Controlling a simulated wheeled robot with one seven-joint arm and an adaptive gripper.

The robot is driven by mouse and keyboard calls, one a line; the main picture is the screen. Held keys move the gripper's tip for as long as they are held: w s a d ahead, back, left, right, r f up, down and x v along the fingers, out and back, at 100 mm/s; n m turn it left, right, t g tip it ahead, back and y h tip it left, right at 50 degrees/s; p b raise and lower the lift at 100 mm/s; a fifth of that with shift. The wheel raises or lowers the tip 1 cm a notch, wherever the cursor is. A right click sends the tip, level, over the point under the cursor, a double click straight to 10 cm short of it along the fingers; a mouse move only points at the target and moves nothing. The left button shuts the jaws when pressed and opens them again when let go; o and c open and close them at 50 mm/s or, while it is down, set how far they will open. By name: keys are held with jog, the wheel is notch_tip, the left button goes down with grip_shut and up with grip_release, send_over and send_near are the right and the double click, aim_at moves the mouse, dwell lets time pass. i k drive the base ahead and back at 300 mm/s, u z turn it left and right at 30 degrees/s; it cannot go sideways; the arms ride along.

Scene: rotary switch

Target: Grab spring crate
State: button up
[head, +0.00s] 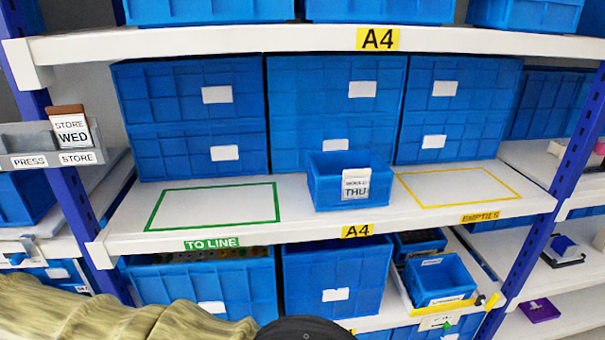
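A small open blue crate (326,183) stands on the middle shelf, between the green-outlined and yellow-outlined areas. A white card (356,184) on its front reads "THU" under a smaller line that I cannot read clearly. Another small blue crate (440,280) sits lower right in a yellow-edged tray, with a small label too fine to read. I cannot tell from the labels which one holds springs, and the contents are not clear. My arm, in a ribbed olive cover, crosses the bottom left, ending near a dark rounded part at bottom centre. No gripper fingers show.
The green "TO LINE" rectangle (215,207) and yellow "EMPTIES" rectangle (457,187) are bare. Large blue bins (190,120) stack behind. A blue upright (557,170) bounds the right side. A grey rail (55,150) with a "STORE WED" card (71,132) is at left.

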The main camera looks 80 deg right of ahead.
aim_at(442, 279)
jog(key=z, duration=3.75)
jog(key=k, duration=0.25)
jog(key=u, duration=0.25)
